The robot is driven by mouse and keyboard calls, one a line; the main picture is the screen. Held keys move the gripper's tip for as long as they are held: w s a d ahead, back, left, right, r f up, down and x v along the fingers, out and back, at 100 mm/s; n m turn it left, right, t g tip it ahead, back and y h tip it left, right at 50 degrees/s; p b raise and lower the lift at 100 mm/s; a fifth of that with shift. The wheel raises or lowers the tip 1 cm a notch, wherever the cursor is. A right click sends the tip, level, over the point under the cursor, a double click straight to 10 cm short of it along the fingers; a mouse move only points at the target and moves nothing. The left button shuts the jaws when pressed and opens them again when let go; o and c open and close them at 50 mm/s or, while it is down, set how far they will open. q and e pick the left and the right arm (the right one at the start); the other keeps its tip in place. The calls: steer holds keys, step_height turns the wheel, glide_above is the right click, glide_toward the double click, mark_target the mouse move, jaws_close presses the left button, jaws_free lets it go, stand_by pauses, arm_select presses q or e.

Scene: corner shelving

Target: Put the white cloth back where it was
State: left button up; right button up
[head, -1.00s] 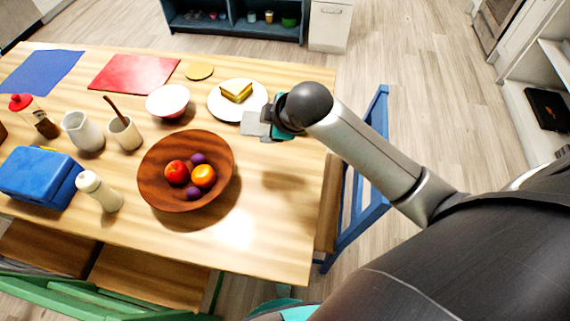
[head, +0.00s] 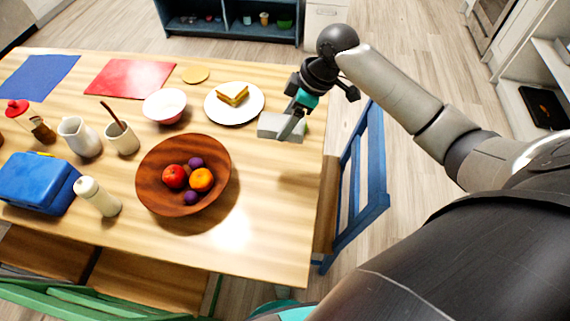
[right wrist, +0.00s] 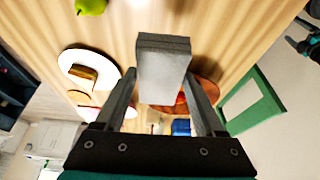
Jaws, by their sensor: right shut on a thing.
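The white cloth (head: 280,126) looks like a flat, light grey folded block. My right gripper (head: 291,122) is shut on it near the table's right edge, just below and right of the plate with the sandwich. In the right wrist view the cloth (right wrist: 162,75) sits between the two fingers (right wrist: 163,98) and hides part of the table behind it. I cannot tell for sure whether the cloth touches the table (head: 265,220). My left gripper is not in view.
A white plate (head: 252,115) with a sandwich (head: 232,94) lies close by. A wooden bowl (head: 150,187) of fruit stands left of centre. A blue chair (head: 362,185) stands against the right edge. The table's front right is clear. The right wrist view shows a green pear (right wrist: 90,6).

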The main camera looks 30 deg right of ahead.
step_height(320, 180, down, 12)
steer(key=b, duration=0.2)
steer(key=shift+f+b, duration=0.25)
steer(key=shift+b, duration=0.1)
steer(key=shift+f+b, duration=0.6)
steer(key=shift+f, duration=1.45)
steer(key=shift+f, duration=0.1)
steer(key=o, duration=1.2)
steer(key=shift+c, duration=0.2)
steer(key=p+v, duration=0.3)
steer(key=v, duration=0.9)
